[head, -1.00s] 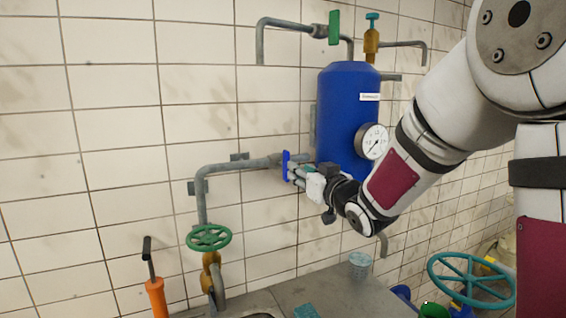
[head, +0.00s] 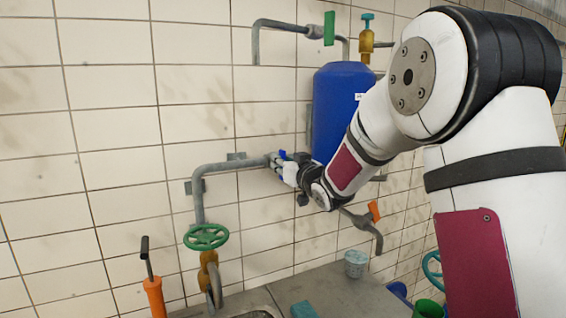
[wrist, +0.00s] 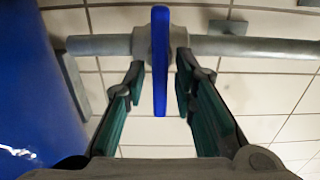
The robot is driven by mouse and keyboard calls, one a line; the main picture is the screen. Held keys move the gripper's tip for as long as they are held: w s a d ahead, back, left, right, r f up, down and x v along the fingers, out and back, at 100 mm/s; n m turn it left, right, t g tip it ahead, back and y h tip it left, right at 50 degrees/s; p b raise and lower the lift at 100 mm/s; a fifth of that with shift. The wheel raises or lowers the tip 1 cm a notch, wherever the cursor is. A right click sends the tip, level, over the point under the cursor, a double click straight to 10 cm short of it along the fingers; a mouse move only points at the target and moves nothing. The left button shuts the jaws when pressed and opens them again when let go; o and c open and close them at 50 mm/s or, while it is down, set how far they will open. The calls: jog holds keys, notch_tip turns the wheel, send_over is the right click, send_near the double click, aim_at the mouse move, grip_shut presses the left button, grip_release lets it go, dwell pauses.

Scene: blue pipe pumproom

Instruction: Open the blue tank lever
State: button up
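The blue lever (wrist: 160,60) is a flat handle on the valve of a grey horizontal pipe (wrist: 250,46). In the wrist view it stands between my two fingers, with a gap on each side. My gripper (wrist: 160,82) is open around the lever and does not appear to touch it. In the head view the lever (head: 282,153) shows only as a small blue patch, mostly hidden by my gripper (head: 279,169). The blue tank (head: 340,95) stands right of the lever, partly covered by my arm.
A green valve wheel (head: 206,237) is on the lower left pipe. A green lever (head: 329,28) and a yellow valve (head: 366,42) sit above the tank. An orange lever (head: 374,211) is at lower right. A cup (head: 355,263) stands on the grey counter (head: 330,292).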

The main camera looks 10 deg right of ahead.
grip_shut()
jog(key=shift+n+b, duration=0.4)
jog(key=shift+n, duration=0.2)
jog(key=shift+a+f+n+b, duration=0.15)
jog(key=shift+n+b, duration=0.55)
jog(key=shift+n, duration=0.4)
jog(key=n+b, duration=0.9)
jog(key=shift+s+a+f+n+b, duration=0.1)
jog(key=shift+a+f+n+b, duration=0.25)
jog(key=shift+f+n+b, duration=0.05)
jog(key=shift+n+b, duration=1)
jog(key=shift+b, duration=0.25)
